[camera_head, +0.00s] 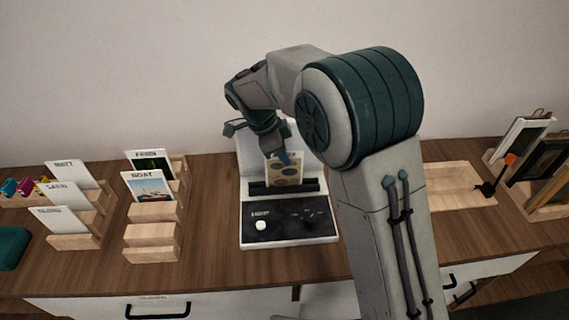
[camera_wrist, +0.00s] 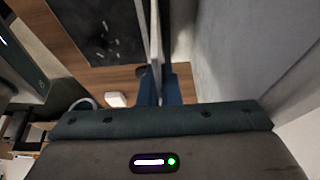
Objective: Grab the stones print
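The stones print (camera_head: 285,174) is a beige card with brown oval shapes. It stands upright in the dark slot of the white printer-like device (camera_head: 289,232) in the middle of the table. My gripper (camera_head: 284,157) is at the print's upper edge, coming from above and behind. In the wrist view, the blue fingers of my gripper (camera_wrist: 160,90) are close together, with the thin pale edge of the print (camera_wrist: 154,45) running between them. I cannot tell whether they press on it.
Wooden racks stand at left; one holds a BOAT card (camera_head: 148,187) and another card behind it, the other holds several labelled cards (camera_head: 66,195). A wooden tray (camera_head: 452,181) lies right of my arm. Frames (camera_head: 525,137) stand at far right. A wall closes the back.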

